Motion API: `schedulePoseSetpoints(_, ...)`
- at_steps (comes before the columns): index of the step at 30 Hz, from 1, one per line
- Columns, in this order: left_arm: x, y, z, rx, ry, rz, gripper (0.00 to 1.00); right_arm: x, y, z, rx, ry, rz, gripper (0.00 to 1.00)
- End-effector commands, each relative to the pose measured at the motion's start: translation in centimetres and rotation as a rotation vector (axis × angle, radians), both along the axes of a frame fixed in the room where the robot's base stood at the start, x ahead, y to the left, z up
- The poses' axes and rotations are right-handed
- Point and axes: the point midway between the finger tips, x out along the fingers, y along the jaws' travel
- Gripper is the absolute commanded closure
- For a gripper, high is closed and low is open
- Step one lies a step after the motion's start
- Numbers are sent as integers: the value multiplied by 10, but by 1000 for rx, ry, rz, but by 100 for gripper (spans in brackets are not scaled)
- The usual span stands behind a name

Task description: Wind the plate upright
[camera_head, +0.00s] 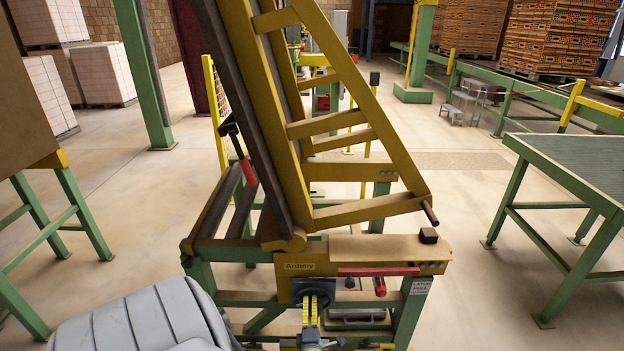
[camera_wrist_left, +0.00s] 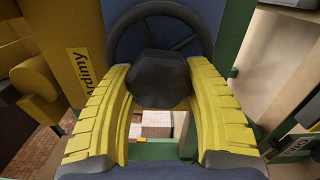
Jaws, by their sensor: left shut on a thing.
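The plate (camera_head: 246,95) is a long dark slab on a yellow tilting frame (camera_head: 383,120). It stands steep, leaning with its top to the left, and its top runs out of the head view. It sits on a green and yellow stand. A dark handwheel (camera_head: 327,288) is on the stand's front face. My left gripper (camera_head: 311,306) is at the wheel. In the left wrist view its yellow fingers are shut on the wheel's black knob (camera_wrist_left: 160,78), one on each side. The wheel's rim (camera_wrist_left: 160,10) shows behind the knob. My right gripper is not in view.
A red bar (camera_head: 378,271) and a red-ended lever (camera_head: 380,287) are right of the wheel. A red-handled lever (camera_head: 243,165) is left of the plate. A green table (camera_head: 585,165) stands at right, another at left. Floor between is clear.

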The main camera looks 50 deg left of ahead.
Motion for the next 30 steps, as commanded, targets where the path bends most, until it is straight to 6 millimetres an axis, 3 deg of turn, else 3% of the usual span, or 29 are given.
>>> schedulePoseSetpoints(30, 2, -1, 7, 614, 740, 2, 78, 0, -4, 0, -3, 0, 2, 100)
